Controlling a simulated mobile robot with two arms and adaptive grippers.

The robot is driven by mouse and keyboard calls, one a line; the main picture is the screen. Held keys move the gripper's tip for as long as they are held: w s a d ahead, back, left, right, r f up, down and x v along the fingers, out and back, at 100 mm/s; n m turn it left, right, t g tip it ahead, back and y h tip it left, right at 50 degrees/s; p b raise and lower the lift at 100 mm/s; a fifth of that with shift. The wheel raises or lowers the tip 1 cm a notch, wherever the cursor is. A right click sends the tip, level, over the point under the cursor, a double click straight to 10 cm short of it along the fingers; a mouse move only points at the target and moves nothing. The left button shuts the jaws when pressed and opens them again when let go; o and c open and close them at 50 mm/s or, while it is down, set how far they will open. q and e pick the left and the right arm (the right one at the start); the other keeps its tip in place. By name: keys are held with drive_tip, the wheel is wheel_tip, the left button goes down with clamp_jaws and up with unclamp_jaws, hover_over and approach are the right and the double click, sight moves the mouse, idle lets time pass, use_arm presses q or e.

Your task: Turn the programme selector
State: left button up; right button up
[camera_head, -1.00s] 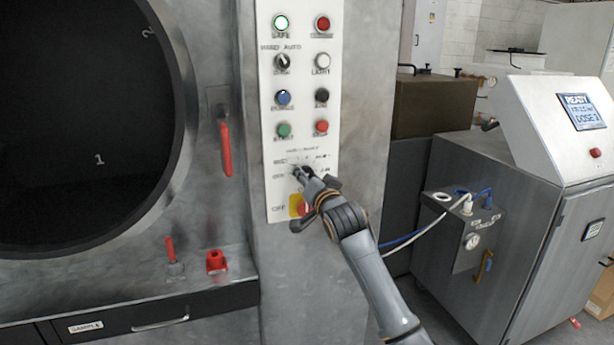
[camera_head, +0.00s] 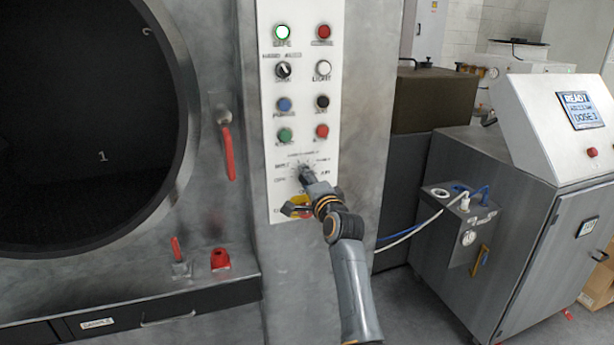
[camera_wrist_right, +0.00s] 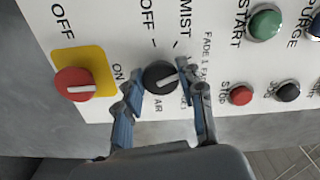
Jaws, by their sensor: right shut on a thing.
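The programme selector (camera_wrist_right: 160,76) is a round black knob with a pale pointer bar on the white control panel (camera_head: 308,90). Printed labels such as OFF, MIST and AIR surround it. My right gripper (camera_wrist_right: 160,92) is shut on the knob, one finger on either side, and the pointer slants toward the right-hand finger in the right wrist view. In the head view, my right gripper (camera_head: 306,172) covers most of the knob low on the panel. My left gripper is not in view.
A red rotary switch on a yellow plate (camera_wrist_right: 104,62) sits close beside the selector. Several buttons, including a green one (camera_head: 285,135) and a red one (camera_head: 322,131), are just above. A red-handled lever (camera_head: 229,150) is left of the panel. A grey cabinet (camera_head: 535,230) stands right.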

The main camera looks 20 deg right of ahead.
idle(0.4)
drive_tip(key=o, duration=1.1)
drive_tip(key=shift+s, duration=0.1)
drive_tip(key=s, duration=0.7)
drive_tip(key=shift+s+d, duration=0.15)
